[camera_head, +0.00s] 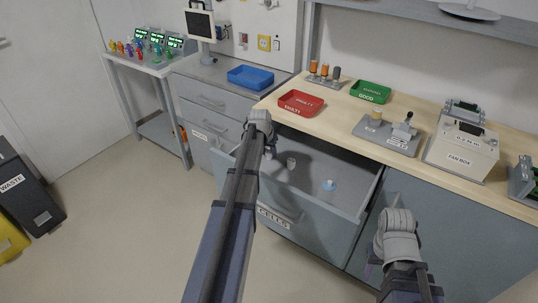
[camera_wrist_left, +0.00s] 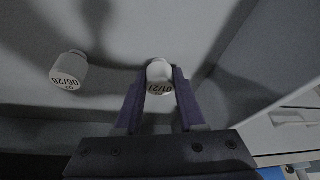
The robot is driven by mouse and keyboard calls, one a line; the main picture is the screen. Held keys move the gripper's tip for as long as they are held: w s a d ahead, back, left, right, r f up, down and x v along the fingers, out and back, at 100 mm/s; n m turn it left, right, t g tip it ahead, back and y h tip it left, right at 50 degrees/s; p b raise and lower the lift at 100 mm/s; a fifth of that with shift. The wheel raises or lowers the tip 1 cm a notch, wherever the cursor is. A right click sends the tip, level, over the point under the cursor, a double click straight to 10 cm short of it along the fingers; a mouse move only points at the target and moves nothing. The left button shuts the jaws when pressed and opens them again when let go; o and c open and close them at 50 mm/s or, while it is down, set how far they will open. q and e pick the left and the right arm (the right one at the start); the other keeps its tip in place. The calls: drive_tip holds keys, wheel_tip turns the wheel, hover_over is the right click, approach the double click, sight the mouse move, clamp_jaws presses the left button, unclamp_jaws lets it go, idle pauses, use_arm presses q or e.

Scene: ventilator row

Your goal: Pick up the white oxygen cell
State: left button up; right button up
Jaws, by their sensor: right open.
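A white oxygen cell marked 01/21 (camera_wrist_left: 160,78) stands between the two fingers of my left gripper (camera_wrist_left: 160,98) in the left wrist view. The fingers are close to its sides; I cannot tell whether they press on it. A second white cell marked 06/28 (camera_wrist_left: 68,72) is to the left, apart from the fingers. In the head view my left gripper (camera_head: 264,143) reaches into the open cells drawer (camera_head: 345,204), its fingers mostly hidden. A pale cell (camera_head: 291,162) and a blue-and-white cell (camera_head: 329,185) are in the drawer. My right gripper (camera_head: 398,232) is open, in front of the cabinet.
The wooden counter above the drawer holds a red faulty tray (camera_head: 301,103), a green good tray (camera_head: 370,92), a grey fixture (camera_head: 388,136) and a fan box (camera_head: 461,150). A blue tray (camera_head: 250,77) is on the grey cabinet. The drawer walls surround my left gripper.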

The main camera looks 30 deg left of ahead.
sight(269, 151)
use_arm(q)
clamp_jaws()
idle(0.3)
wheel_tip(269, 151, up, 10)
drive_tip(key=p, duration=1)
